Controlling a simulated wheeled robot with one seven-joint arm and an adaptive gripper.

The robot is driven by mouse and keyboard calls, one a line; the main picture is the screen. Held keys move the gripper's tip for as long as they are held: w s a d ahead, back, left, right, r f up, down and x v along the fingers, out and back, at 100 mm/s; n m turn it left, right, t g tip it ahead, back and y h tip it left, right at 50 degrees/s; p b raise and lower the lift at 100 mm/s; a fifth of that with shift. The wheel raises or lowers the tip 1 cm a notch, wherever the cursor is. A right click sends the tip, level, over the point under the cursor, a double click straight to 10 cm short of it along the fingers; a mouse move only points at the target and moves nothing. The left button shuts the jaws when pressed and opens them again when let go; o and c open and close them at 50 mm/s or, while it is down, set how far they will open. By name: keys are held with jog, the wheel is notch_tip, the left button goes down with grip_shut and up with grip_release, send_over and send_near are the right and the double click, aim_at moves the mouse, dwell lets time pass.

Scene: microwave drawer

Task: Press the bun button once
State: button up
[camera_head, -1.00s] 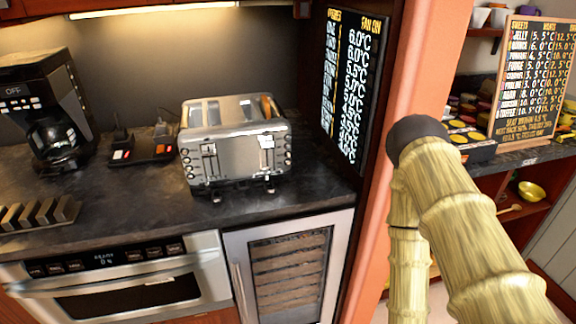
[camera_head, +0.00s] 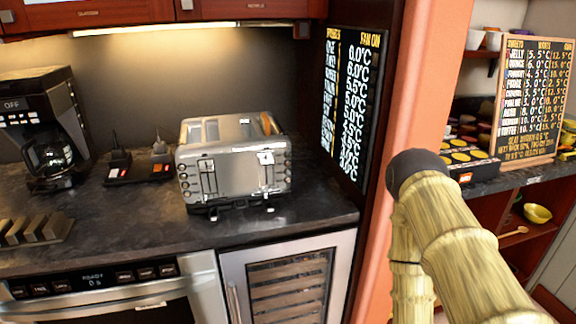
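The toaster (camera_head: 232,165) is silver and boxy, and stands upright on the dark counter in the middle of the head view. It has top slots with something orange-brown showing at the right slot, and small round controls along both front edges. Which of these is the bun button is too small to tell. My arm, with a yellow-green bamboo-like surface, reaches up at the right of the view. My gripper is not visible in this view. The visible part of my arm is apart from the toaster, to its right.
A black coffee maker (camera_head: 42,128) stands at the left, with a dark rack (camera_head: 35,230) in front. Two small black devices (camera_head: 140,168) sit left of the toaster. A salmon pillar (camera_head: 420,85) and a price board (camera_head: 350,105) stand at the right. Counter before the toaster is clear.

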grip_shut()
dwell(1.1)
